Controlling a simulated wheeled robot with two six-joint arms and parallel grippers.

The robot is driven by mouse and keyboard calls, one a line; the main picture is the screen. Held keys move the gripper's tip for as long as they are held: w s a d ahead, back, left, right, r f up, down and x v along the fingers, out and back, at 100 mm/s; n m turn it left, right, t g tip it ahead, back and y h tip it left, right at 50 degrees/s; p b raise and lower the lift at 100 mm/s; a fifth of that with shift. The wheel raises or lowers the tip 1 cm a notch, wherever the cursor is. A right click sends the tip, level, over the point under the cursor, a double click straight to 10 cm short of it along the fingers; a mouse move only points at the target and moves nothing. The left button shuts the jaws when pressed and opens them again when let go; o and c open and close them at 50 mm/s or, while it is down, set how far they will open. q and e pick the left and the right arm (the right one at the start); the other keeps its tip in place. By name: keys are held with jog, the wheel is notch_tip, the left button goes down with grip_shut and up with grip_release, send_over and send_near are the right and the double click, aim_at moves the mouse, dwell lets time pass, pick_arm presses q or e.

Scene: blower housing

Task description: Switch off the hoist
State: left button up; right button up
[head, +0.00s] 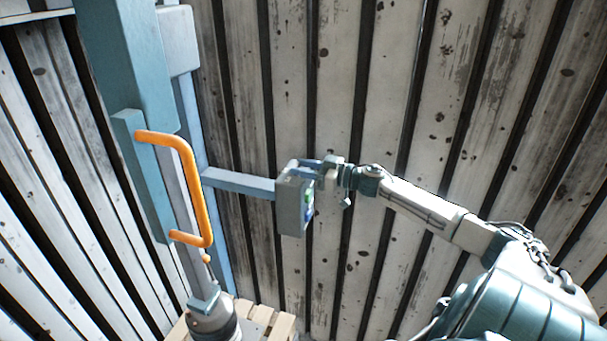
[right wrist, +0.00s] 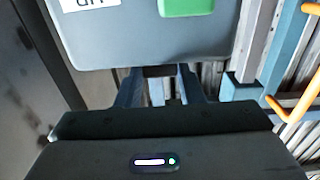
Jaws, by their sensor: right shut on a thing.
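The hoist is a tall teal column (head: 125,60) with an orange handle (head: 190,175), at the left of the head view. A blue-grey bar (head: 238,183) runs from it to a grey control box (head: 290,205). The box (right wrist: 150,40) also shows in the right wrist view, with a green patch (right wrist: 186,7) and a partly cut-off white label (right wrist: 90,3). My right gripper (head: 312,166) is at the upper edge of the box. In the wrist view its fingers (right wrist: 160,80) reach to a small dark part at the box's edge, mostly hidden, and are shut on it. My left gripper is not in view.
A wall of weathered planks (head: 400,80) stands behind the box and column. A wooden pallet (head: 283,326) lies under the column's foot. The space below the box and my right arm looks clear.

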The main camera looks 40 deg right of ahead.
jog(key=shift+d+y, duration=0.1)
jog(key=shift+y, duration=0.2)
jog(key=o, duration=1)
jog(key=shift+s, duration=0.1)
jog(key=shift+p+v, duration=2.55)
jog(key=shift+v, duration=2.8)
